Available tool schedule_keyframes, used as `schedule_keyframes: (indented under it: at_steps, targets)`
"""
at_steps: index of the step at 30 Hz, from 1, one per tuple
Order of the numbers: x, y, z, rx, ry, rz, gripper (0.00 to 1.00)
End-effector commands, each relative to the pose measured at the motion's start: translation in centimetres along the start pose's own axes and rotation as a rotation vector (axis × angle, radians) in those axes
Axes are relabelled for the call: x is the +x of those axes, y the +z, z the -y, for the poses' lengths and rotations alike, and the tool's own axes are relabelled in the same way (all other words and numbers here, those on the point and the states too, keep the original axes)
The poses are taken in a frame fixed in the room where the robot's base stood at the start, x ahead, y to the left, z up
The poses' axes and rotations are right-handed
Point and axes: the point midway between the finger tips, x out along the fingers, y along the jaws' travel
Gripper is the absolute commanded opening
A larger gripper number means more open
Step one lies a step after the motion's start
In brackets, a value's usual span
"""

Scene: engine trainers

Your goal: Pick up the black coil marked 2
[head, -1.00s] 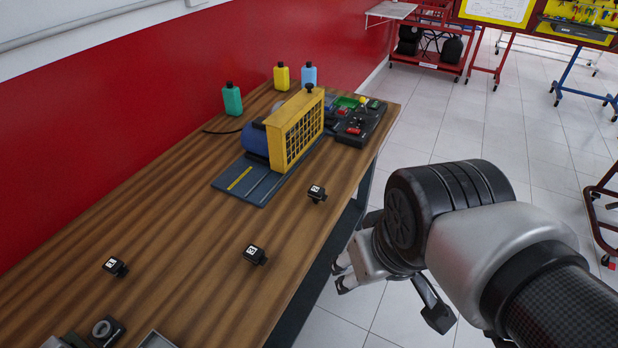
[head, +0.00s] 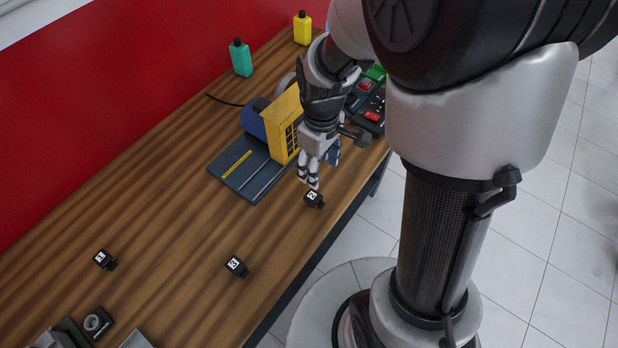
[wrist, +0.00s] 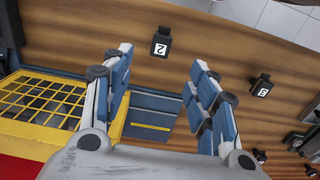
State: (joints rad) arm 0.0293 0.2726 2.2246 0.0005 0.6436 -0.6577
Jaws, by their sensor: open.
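The black coil marked 2 (head: 314,199) sits on the wooden table near its front edge, its white label facing up. It also shows in the wrist view (wrist: 160,43), just beyond the fingertips and roughly between their lines. My gripper (head: 308,184) points down over the table, close behind the coil in the head view. In the wrist view its blue-padded fingers (wrist: 160,68) are spread wide with nothing between them. I cannot tell the exact height of the fingertips above the coil.
The coil marked 3 (head: 237,267) and the coil marked 1 (head: 104,259) lie farther left on the table. A yellow-grilled engine unit on a dark base plate (head: 240,172) stands close beside my gripper. Green (head: 241,58) and yellow (head: 302,29) bottles stand behind. Bare wood surrounds the coils.

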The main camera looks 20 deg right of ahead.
Motion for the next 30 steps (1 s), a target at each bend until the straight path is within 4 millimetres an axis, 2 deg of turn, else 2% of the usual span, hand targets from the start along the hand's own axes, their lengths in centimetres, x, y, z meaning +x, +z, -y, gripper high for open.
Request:
schedule_keyframes:
  at_steps: [1, 3, 12, 23, 30]
  targets:
    - [1.5, 0.1, 0.1, 0.0, -0.004, 0.005, 0.53]
    - [3.1, 0.1, 0.1, 0.0, -0.004, 0.005, 0.53]
    - [9.2, 0.0, 0.1, 0.001, -0.003, 0.004, 0.53]
    - [11.5, -0.2, 0.3, 0.0, -0.001, 0.001, 0.53]
    - [15.2, -0.8, 0.7, 0.002, -0.003, 0.004, 0.53]
